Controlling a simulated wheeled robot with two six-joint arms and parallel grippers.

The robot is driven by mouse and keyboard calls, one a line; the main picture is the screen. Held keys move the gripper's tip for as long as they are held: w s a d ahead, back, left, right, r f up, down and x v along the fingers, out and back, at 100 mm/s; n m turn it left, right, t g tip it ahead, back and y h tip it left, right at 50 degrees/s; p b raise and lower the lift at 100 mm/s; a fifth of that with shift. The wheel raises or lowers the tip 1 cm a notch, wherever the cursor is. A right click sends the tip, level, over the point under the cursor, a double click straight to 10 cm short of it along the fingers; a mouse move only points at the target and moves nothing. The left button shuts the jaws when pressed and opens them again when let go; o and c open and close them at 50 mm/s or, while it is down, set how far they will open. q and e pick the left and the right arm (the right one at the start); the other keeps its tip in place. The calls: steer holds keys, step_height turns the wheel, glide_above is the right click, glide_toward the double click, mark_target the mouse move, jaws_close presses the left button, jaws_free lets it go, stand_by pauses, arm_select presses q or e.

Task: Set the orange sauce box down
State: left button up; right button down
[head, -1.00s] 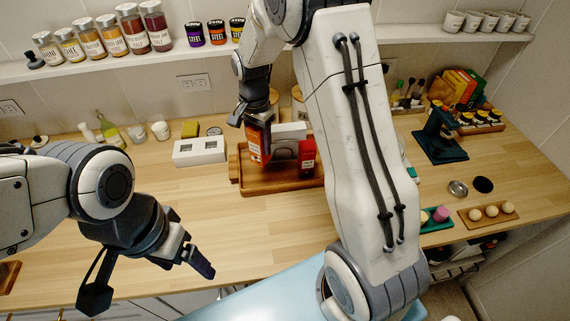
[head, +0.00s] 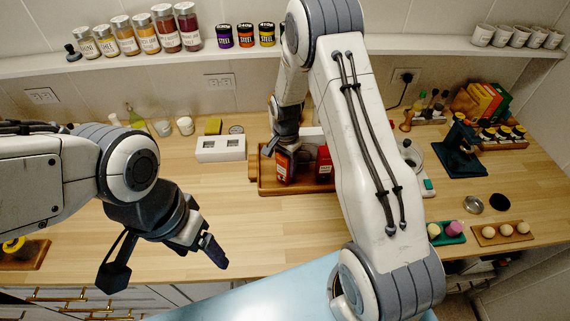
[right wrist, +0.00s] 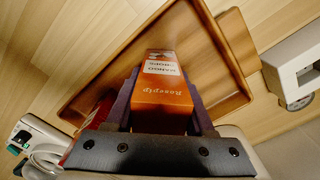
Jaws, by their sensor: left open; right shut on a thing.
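The orange sauce box (head: 285,167) is upright, low over the left part of a wooden tray (head: 268,188). My right gripper (head: 283,147) is shut on it from above. In the right wrist view, the box (right wrist: 162,92) sits between the two fingers, with the tray's rim (right wrist: 228,45) around and beyond it. I cannot tell whether its base touches the tray floor. A red box (head: 325,162) stands just right of it, partly hidden by my right arm. My left gripper (head: 212,248) is open and empty over the counter's front edge.
My right arm hides part of the counter. A green tray (head: 447,234) and an egg board (head: 503,236) lie to the right. A jar shelf (head: 200,52) runs above.

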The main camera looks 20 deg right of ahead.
steer(key=shift+f, duration=0.15)
steer(key=shift+c, duration=1.4)
jaws_free()
